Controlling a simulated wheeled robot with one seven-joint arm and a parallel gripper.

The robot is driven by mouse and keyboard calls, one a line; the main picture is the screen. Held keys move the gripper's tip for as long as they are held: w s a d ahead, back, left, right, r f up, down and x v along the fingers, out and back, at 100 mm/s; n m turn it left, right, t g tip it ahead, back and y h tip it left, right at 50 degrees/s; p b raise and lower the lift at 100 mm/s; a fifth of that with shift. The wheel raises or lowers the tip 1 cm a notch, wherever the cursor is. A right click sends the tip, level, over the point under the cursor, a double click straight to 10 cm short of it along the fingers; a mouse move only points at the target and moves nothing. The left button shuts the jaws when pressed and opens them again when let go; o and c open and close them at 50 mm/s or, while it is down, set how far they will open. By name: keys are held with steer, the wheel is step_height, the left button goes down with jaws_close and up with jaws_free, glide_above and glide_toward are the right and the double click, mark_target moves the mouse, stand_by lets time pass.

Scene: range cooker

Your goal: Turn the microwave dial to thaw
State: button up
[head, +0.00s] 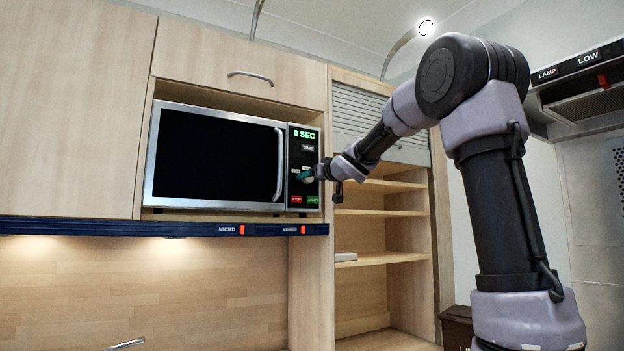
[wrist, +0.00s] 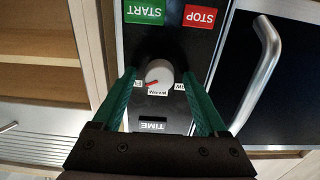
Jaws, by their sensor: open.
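The microwave (head: 146,165) sits in a cabinet niche with its door shut and "0 SEC" on its display (head: 305,135). My gripper (head: 305,175) is at its control panel, covering the dial there. In the wrist view, which is upside down, the round grey-white dial (wrist: 159,72) lies between the open green fingers of my gripper (wrist: 160,76). The fingers flank the dial; contact is unclear. The dial's red mark points toward lower left, near the left label. A "WARM" label (wrist: 157,93) is below, and a partly hidden label (wrist: 179,86) is at right.
The START button (wrist: 146,10) and STOP button (wrist: 202,17) are close to the fingertips. The microwave door handle (head: 280,165) stands out left of the panel. Open shelves (head: 385,210) are at right. A blue strip with red switches (head: 243,230) runs below.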

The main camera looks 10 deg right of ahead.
steer(key=shift+c, duration=0.3)
jaws_close()
steer(key=shift+n, duration=0.3)
steer(key=n, duration=0.5)
steer(key=shift+n, duration=0.3)
steer(key=n, duration=0.6)
steer(key=shift+d, duration=0.1)
steer(key=n, duration=0.6)
steer(key=shift+n, duration=0.3)
steer(key=n, duration=0.5)
steer(key=shift+n, duration=0.4)
